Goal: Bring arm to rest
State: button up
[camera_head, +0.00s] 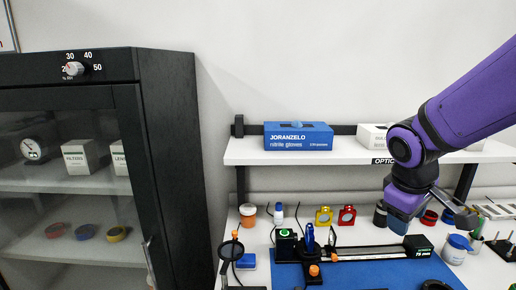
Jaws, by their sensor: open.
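My purple arm (470,105) reaches in from the upper right and bends down at a dark joint in front of the shelf. My gripper (454,208) hangs below the shelf's front edge, over the right part of the bench. Its grey fingers are apart, and I see nothing held between them. The bench items behind it are partly hidden by my wrist.
A dark cabinet (175,150) stands at left. The white shelf (350,152) carries a blue glove box (298,136) and a white box (372,137). Below, a blue mat (350,274) holds a black rail (370,252). A white jar (456,250) and small bench items crowd the right.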

jog(key=s+d+r+m+t+y, duration=0.1)
jog(key=s+r+m+t+y, duration=0.1)
jog(key=s+r+m, duration=0.4)
jog(key=s+r+t, duration=0.1)
jog(key=s+r, duration=0.3)
jog(key=s, duration=0.3)
jog(key=shift+r+y, duration=0.3)
jog(key=shift+y, duration=0.1)
